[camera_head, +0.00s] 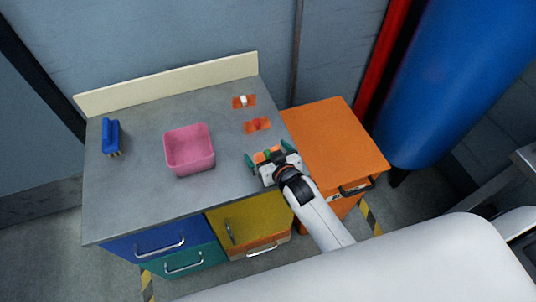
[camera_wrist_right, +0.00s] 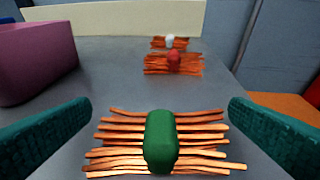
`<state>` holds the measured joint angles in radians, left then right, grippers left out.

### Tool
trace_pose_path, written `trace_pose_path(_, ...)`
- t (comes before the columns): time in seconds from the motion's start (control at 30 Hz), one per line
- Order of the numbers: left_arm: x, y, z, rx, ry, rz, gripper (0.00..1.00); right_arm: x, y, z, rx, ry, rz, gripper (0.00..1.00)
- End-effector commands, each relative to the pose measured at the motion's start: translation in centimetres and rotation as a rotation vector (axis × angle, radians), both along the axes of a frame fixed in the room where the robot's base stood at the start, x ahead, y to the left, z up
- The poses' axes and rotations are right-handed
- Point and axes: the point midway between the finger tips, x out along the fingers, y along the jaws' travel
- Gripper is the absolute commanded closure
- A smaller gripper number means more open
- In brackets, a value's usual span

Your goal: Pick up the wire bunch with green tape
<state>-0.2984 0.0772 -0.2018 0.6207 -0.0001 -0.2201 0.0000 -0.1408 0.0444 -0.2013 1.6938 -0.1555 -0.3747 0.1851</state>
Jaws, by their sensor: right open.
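The wire bunch with green tape (camera_wrist_right: 162,142) lies on the grey tabletop, its orange wires running left to right in the right wrist view. In the head view the same bunch (camera_head: 268,154) shows partly behind my right gripper. My right gripper (camera_head: 268,159) is open, with its teal fingers on either side of the bunch. In the right wrist view the fingers (camera_wrist_right: 160,135) stand apart from the wire ends, with nothing held. Whether the fingertips touch the table is unclear. My left gripper is not in view.
A bunch with red tape (camera_head: 257,125) and one with white tape (camera_head: 244,101) lie farther back. A pink bin (camera_head: 190,150) stands mid-table. A blue object (camera_head: 111,136) is at the left. An orange cabinet (camera_head: 335,145) adjoins the right side. The front left tabletop is clear.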

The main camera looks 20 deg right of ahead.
Motion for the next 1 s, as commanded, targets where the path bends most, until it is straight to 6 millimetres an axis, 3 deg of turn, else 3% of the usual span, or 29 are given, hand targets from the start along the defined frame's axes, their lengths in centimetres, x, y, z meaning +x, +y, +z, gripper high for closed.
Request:
trace_pose_path(0.03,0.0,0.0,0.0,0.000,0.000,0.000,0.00,0.0,0.0,0.0,0.000,0.000,0.000,0.00)
trace_pose_path(0.3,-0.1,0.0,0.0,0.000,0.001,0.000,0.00,0.0,0.0,0.0,0.000,0.000,0.000,0.43)
trace_pose_path(0.6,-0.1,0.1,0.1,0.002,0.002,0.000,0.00,0.0,0.0,0.7,0.000,-0.002,0.000,0.43)
trace_pose_path(1.0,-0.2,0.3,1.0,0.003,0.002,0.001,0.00,0.0,0.0,8.2,0.001,-0.005,0.000,0.43)
